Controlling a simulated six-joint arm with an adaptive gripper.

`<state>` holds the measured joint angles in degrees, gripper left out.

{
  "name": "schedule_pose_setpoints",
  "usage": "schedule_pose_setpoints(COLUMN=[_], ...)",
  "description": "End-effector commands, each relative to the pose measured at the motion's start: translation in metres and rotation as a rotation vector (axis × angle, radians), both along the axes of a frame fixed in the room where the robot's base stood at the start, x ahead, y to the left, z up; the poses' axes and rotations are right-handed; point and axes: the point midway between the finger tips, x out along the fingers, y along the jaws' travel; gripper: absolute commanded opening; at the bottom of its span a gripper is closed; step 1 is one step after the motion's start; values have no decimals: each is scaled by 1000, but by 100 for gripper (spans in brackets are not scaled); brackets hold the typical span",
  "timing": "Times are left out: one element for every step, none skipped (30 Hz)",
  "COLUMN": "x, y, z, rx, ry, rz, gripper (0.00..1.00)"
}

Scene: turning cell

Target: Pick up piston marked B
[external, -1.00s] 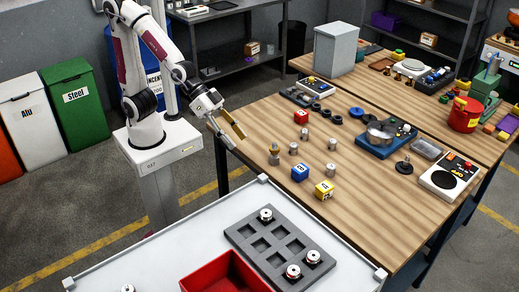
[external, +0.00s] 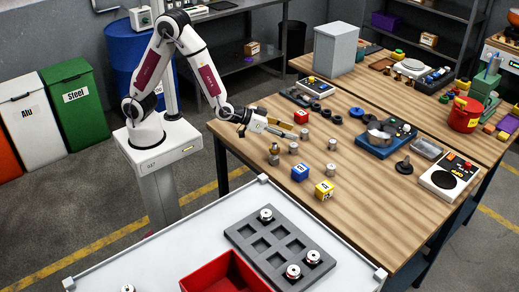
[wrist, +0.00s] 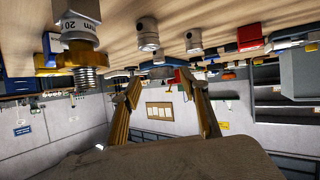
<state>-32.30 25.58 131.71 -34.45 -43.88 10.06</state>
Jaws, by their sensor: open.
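Several small silver metal cylinders, which look like pistons, stand upright on the wooden table: one (external: 293,148) near the front, one (external: 305,134) behind it, and one (external: 331,170) and another (external: 332,144) to the right. No letter B can be read on any of them. In the wrist view, which is upside down, a near cylinder (wrist: 148,36) and another (wrist: 193,41) hang from the top. My gripper (external: 292,130) is open and empty, roughly level above the table's left part, pointing right. Its two fingers (wrist: 160,78) are spread apart in the wrist view.
A brass-and-steel threaded fitting (external: 274,158) stands close to my gripper and looms large in the wrist view (wrist: 78,40). Blue (external: 300,173), yellow (external: 325,192) and red (external: 301,117) blocks stand nearby. A grey slotted tray (external: 240,236) and red bin (external: 222,278) are in front.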

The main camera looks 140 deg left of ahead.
Motion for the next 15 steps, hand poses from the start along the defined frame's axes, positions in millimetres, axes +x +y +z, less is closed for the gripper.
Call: schedule_pose_setpoints(x=[-8,-12,-17,-21,-24,-28,-31,-33,-36,-37,-38,-38,-39,-39,-39], y=[11,17,24,28,32,37,40,43,45,46,47,48,49,49,49], z=[-8,-11,-15,-17,-19,-22,-23,-24,-25,-26,-27,-27,-27,-27,-27], rx=[14,23,37,46,54,64,70,75,81,84,87,89,90,91,91], ry=[8,10,14,16,18,21,23,24,26,27,28,28,28,28,28], rz=[30,47,67,81,93,107,116,124,132,136,139,142,143,144,144], gripper=[44,44,44,44,44,44,44,44,44,44,44,44,44,44,44])
